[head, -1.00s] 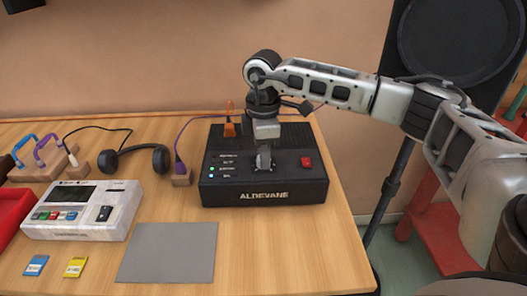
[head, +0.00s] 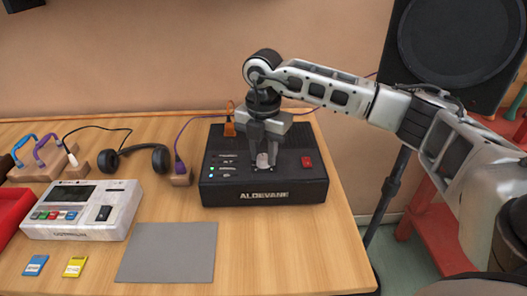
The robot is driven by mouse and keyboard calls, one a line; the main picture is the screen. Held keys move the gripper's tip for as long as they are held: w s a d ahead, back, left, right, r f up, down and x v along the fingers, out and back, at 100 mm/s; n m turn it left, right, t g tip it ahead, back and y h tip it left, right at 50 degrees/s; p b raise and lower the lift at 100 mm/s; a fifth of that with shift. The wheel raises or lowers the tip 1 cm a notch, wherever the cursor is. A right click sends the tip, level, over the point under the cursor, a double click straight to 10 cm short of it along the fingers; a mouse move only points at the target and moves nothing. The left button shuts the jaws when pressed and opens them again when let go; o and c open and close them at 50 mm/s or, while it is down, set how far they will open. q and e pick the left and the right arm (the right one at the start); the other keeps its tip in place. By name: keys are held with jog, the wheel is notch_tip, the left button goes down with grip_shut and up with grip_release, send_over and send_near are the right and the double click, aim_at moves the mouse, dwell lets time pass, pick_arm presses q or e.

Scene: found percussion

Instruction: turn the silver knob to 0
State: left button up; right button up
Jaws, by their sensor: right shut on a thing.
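The black box marked ALDEVANE (head: 225,195) sits on the wooden table, with small lit lights on the left of its top and a red button (head: 307,162) on the right. The silver knob (head: 262,161) is on the box's top, between my right gripper's fingers. My right gripper (head: 262,163) points straight down and is shut on the knob. The fingers partly cover the knob, and I cannot read its scale or setting. My left gripper is not in view.
A grey mat (head: 168,252) lies in front of the box. A white device (head: 85,208), headphones (head: 135,160), blue card (head: 36,265) and yellow card (head: 75,266) are to the left. An orange plug (head: 229,128) and a purple cable plug (head: 180,168) are near the box. A speaker (head: 452,45) stands behind my right arm.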

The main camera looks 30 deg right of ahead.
jog(key=n, duration=0.3)
jog(key=shift+n, duration=0.4)
jog(key=n, duration=0.3)
jog(key=shift+n, duration=0.3)
jog(key=n+b, duration=0.1)
jog(key=n, duration=0.5)
jog(key=n+b, duration=0.1)
jog(key=n, duration=0.4)
jog(key=shift+n, duration=0.4)
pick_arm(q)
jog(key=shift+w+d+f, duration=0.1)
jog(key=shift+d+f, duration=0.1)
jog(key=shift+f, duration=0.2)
pick_arm(e)
jog(key=n, duration=0.4)
jog(key=shift+n, duration=0.4)
jog(key=shift+r, duration=0.1)
jog(key=o, duration=1)
jog(key=shift+c, duration=0.2)
